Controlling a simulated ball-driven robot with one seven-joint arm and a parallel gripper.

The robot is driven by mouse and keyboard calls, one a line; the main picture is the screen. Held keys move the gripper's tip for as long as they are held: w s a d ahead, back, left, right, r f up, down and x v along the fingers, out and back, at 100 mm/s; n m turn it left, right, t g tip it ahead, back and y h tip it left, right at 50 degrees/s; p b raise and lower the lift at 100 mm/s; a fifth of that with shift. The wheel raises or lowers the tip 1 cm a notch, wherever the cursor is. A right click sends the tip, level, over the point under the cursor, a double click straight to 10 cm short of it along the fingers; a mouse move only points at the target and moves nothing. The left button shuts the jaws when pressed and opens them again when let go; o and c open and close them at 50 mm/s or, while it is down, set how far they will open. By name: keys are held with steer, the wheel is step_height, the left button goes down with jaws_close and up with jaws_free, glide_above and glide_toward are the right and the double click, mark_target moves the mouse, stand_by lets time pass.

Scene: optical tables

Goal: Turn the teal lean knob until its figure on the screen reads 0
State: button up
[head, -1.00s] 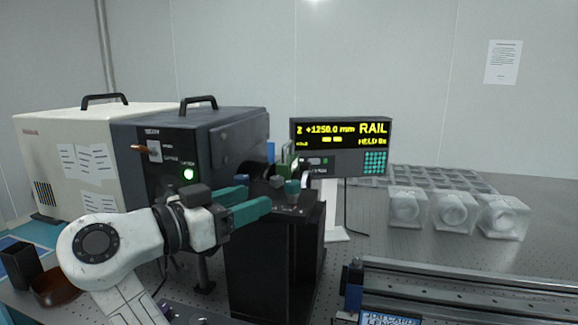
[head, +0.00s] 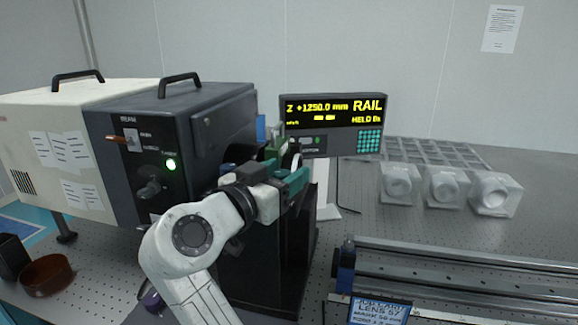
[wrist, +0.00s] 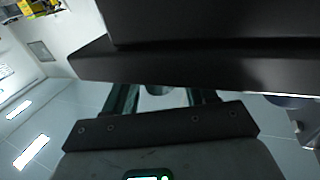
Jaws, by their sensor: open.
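The screen (head: 332,124) stands behind the black pedestal and reads "Z +1250.0 mm RAIL" and "HELD 0s" in yellow; I can make out no lean figure on it. My gripper (head: 297,174) is at the top of the black pedestal (head: 262,262), beside the small mount (head: 277,139) with blue and green parts. Its teal fingers partly cover the mount. In the wrist view my open gripper (wrist: 162,95) has its fingers apart, partly behind a dark block, with a small grey round piece (wrist: 159,90) between them. I cannot pick out the teal lean knob in either view.
The dark instrument box (head: 205,128) with a lit green button stands close to the left of my arm. A rail (head: 460,265) lies front right. A brown bowl (head: 46,273) is at the left.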

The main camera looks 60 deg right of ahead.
steer(key=shift+d, duration=1)
steer(key=c, duration=0.9)
steer(key=shift+f+m+g+b, duration=0.2)
steer(key=shift+m+g+b, duration=0.6)
steer(key=shift+g, duration=0.3)
steer(key=shift+c, duration=0.2)
steer(key=shift+s+r+m+g+y+b, duration=0.15)
steer(key=shift+m+g+b, duration=0.15)
steer(key=shift+g, duration=0.35)
steer(key=shift+s+r+m+g+y+b, duration=0.15)
steer(key=shift+m+g, duration=0.25)
steer(key=shift+g, duration=0.25)
steer(key=shift+f, duration=0.1)
steer(key=o, duration=0.9)
steer(key=shift+o, duration=0.2)
steer(key=shift+a, duration=0.1)
